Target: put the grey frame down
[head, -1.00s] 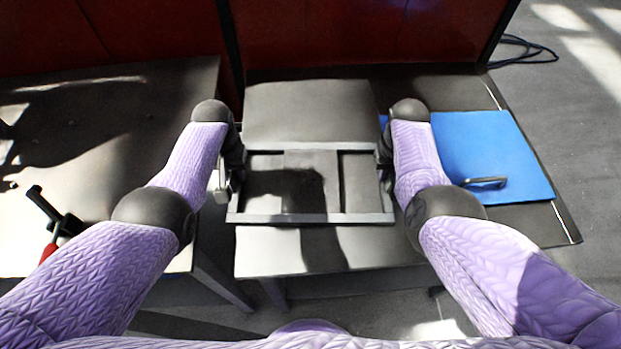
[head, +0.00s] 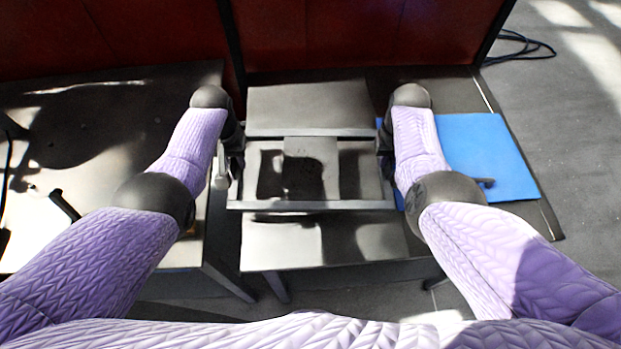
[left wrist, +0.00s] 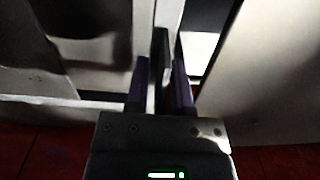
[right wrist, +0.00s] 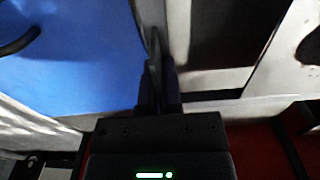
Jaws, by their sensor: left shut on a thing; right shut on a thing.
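The grey frame (head: 310,205) is a flat rectangle with long rails and a wide middle strip, held level over the grey table (head: 270,255). My left gripper (head: 232,165) is shut on its left side, and my right gripper (head: 386,160) is shut on its right side. The left wrist view shows the left fingers (left wrist: 161,88) closed on a thin plate at the frame's side. The right wrist view shows the right fingers (right wrist: 159,88) likewise. Shadows lie within and below the frame. I cannot tell how large any gap beneath it is.
A grey panel (head: 310,105) lies behind the frame. Dark red panels (head: 330,35) close off the back.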

